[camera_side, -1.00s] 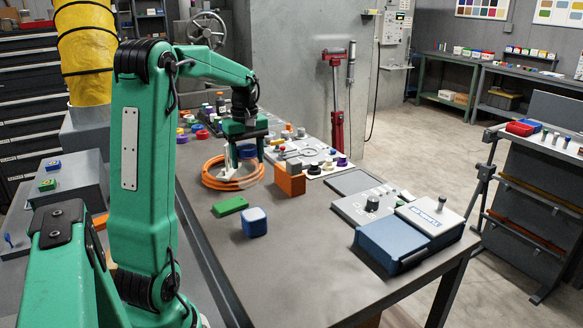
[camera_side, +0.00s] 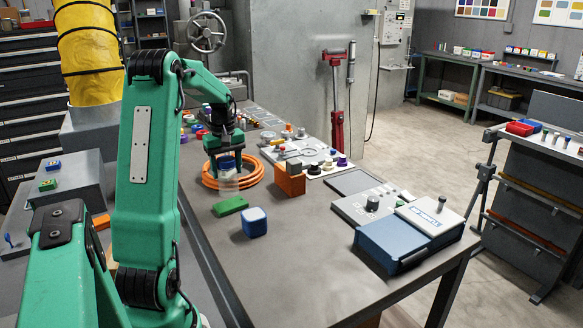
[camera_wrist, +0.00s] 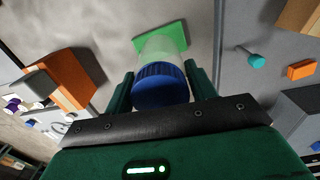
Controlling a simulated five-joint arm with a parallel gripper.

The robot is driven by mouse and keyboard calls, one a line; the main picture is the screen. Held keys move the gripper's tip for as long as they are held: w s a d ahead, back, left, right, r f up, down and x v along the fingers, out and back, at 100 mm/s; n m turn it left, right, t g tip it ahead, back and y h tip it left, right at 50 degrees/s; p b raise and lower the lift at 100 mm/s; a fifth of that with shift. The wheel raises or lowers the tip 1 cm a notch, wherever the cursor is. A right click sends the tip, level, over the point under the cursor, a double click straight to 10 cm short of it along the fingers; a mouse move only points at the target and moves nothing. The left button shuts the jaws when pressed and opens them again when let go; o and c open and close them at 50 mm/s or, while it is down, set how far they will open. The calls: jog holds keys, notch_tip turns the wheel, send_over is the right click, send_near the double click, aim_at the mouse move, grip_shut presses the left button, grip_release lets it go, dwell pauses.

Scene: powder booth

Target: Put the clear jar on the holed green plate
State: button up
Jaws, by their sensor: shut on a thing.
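My gripper (camera_side: 226,166) is shut on the clear jar (camera_side: 228,181). In the wrist view the jar's blue ribbed lid (camera_wrist: 161,86) sits between the fingers (camera_wrist: 160,88), and its clear body (camera_wrist: 162,50) points away from me. The green plate (camera_side: 230,205) lies flat on the grey table, nearer the side camera than the jar. In the wrist view the green plate (camera_wrist: 174,35) shows just beyond the jar and partly through it. I cannot make out its hole. The jar appears above the table and apart from the plate.
A coiled orange hose (camera_side: 252,177) lies behind the gripper. An orange block (camera_side: 290,182) stands to its right. A blue-and-white block (camera_side: 255,222) sits to the right of the plate. A blue case (camera_side: 395,243) is at the far right. The front of the table is clear.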

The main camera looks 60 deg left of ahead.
aim_at(228, 177)
jog(key=shift+f, duration=1.6)
jog(key=shift+f, duration=0.15)
jog(key=o, duration=1.5)
notch_tip(228, 177, up, 12)
jog(key=shift+r, duration=0.15)
